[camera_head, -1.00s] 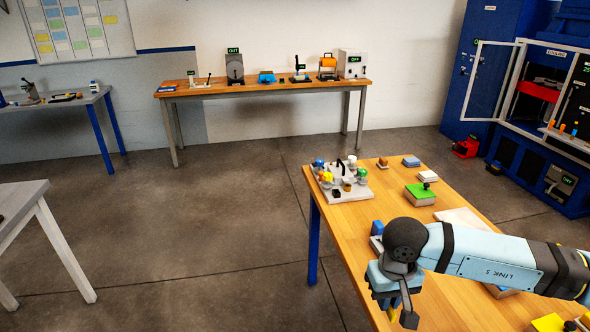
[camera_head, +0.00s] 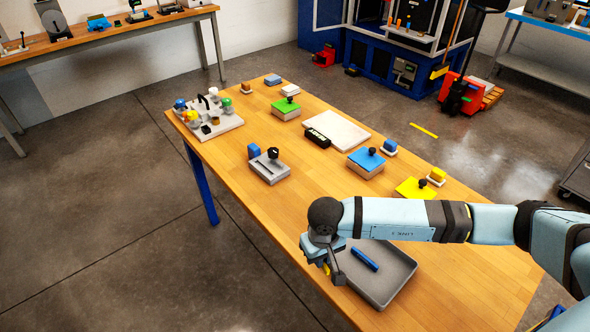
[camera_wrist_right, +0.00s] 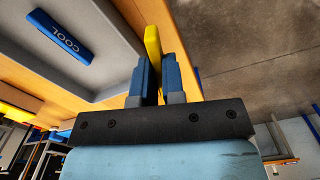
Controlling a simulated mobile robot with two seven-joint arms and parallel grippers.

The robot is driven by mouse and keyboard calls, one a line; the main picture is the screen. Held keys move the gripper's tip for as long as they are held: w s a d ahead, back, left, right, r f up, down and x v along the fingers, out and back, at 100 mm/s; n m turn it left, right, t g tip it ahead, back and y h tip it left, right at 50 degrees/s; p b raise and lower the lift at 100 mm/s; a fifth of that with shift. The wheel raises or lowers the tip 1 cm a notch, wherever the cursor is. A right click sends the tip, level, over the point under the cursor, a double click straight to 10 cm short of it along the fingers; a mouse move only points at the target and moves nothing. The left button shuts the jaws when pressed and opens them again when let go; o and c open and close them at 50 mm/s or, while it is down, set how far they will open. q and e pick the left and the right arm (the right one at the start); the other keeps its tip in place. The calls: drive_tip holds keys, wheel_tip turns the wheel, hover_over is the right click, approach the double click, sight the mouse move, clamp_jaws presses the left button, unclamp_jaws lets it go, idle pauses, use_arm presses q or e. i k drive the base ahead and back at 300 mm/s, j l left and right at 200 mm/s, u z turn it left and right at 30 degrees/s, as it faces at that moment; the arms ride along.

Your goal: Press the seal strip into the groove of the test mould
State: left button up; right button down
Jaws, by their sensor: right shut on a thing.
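My right gripper (camera_head: 330,272) hangs by the table's left edge, beside the grey tray. In the right wrist view its fingers (camera_wrist_right: 155,82) are shut on a thin yellow strip (camera_wrist_right: 152,45). I cannot tell whether this is the seal strip. A blue bar (camera_head: 364,259) lies in the grey tray (camera_head: 385,292); in the right wrist view it reads COOL (camera_wrist_right: 60,37). A grey block with a black knob (camera_head: 270,168) and a blue piece stands further back; I cannot tell whether it is the test mould. My left gripper is out of view.
A white board with small coloured-topped pots (camera_head: 228,122) stands at the far left corner of the wooden table (camera_head: 315,200). Green (camera_head: 286,107), blue (camera_head: 366,161) and yellow (camera_head: 415,187) topped blocks stand near a pale slab (camera_head: 345,130). Bare wood lies left of the tray.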

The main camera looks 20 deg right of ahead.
sight(264, 170)
drive_tip(key=i+z, duration=0.1)
drive_tip(key=z, duration=0.35)
drive_tip(key=i+j+z, duration=0.1)
drive_tip(key=z, duration=0.3)
drive_tip(key=j+z, duration=0.15)
drive_tip(key=z, duration=0.3)
drive_tip(key=i+j+z, duration=0.15)
drive_tip(key=j+z, duration=0.15)
drive_tip(key=i+j+z, duration=0.1)
drive_tip(key=j+z, duration=0.25)
drive_tip(key=j, duration=0.2)
drive_tip(key=j+z, duration=0.3)
drive_tip(key=j, duration=0.6)
drive_tip(key=j+z, duration=0.3)
drive_tip(key=j, duration=1.3)
drive_tip(key=k+j, duration=0.1)
drive_tip(key=j, duration=0.55)
drive_tip(key=k+j+z, duration=0.1)
drive_tip(key=j, duration=1.25)
drive_tip(key=k, duration=0.05)
